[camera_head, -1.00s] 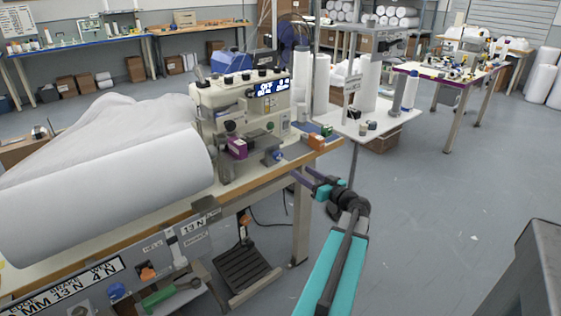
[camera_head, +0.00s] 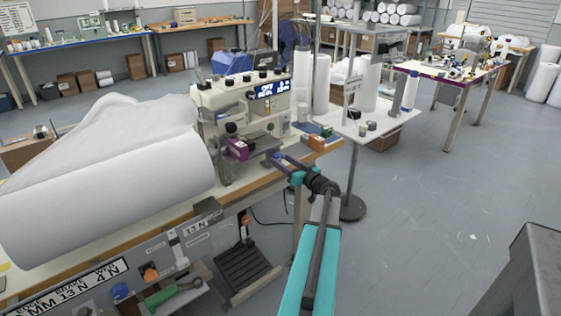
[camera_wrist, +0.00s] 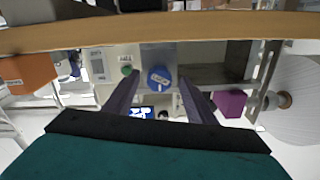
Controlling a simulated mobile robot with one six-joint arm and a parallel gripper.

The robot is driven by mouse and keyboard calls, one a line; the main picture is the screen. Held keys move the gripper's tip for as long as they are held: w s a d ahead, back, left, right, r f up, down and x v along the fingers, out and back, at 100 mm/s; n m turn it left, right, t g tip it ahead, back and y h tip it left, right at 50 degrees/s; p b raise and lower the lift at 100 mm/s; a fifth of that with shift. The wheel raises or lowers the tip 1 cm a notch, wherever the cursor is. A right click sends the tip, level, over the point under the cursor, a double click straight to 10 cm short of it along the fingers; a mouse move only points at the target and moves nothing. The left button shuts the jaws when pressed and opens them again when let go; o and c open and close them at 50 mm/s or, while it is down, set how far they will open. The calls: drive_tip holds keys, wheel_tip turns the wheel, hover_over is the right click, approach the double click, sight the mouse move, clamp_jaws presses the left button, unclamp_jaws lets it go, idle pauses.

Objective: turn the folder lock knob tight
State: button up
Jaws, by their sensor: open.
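The round blue knob (camera_wrist: 160,78) has a pale label on its face and sits on the machine's front in the wrist view. I take it for the folder lock knob. My gripper (camera_wrist: 160,84) is open, with one dark finger on each side of the knob in the picture. I cannot tell whether the fingertips touch it or are still short of it. In the head view my gripper (camera_head: 279,161) is at the front right of the sewing machine (camera_head: 245,110), where it largely covers the knob.
A purple block (camera_head: 238,149) is left of my gripper and an orange block (camera_head: 316,142) is right of it. The wooden table edge (camera_wrist: 160,32) crosses the wrist view. A large white fabric roll (camera_head: 110,195) lies left.

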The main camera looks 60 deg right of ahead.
drive_tip(key=shift+w+d, duration=0.15)
drive_tip(key=shift+w, duration=0.45)
drive_tip(key=c, duration=1)
drive_tip(key=shift+a+f, duration=0.1)
drive_tip(key=shift+a, duration=0.1)
drive_tip(key=shift+c, duration=0.2)
drive_tip(key=shift+d+b, duration=0.1)
drive_tip(key=shift+b, duration=0.2)
